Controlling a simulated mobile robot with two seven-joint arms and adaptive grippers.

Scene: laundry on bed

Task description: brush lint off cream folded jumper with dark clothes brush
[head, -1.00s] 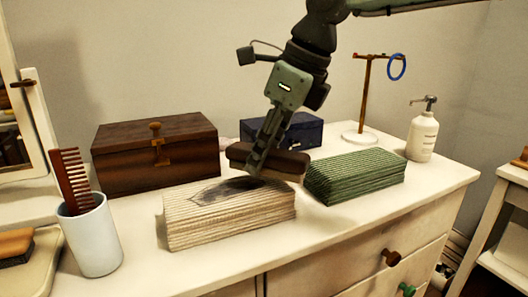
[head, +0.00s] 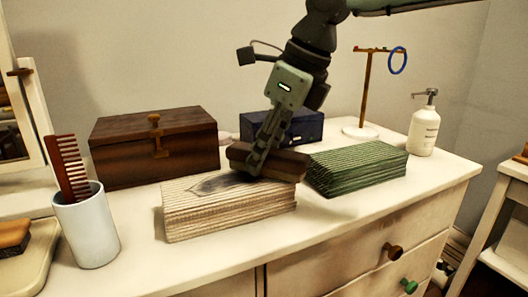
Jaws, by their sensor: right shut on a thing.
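The cream folded jumper (head: 228,213) lies on the white dresser top, with a dark grey patch of lint (head: 222,184) on its upper face. My right gripper (head: 255,168) comes down from above and is shut on the dark clothes brush (head: 284,164). The brush is at the rear right part of the jumper's top, at or very near its surface; I cannot tell whether it touches. The gripper's fingers hide the middle of the brush. My left gripper is not in view.
A green folded jumper (head: 357,168) lies just right of the brush. A wooden box (head: 155,150) and a dark blue box (head: 300,127) stand behind. A white cup (head: 87,228) with a comb is at left. A pump bottle (head: 423,130) and a ring stand (head: 363,95) are at right.

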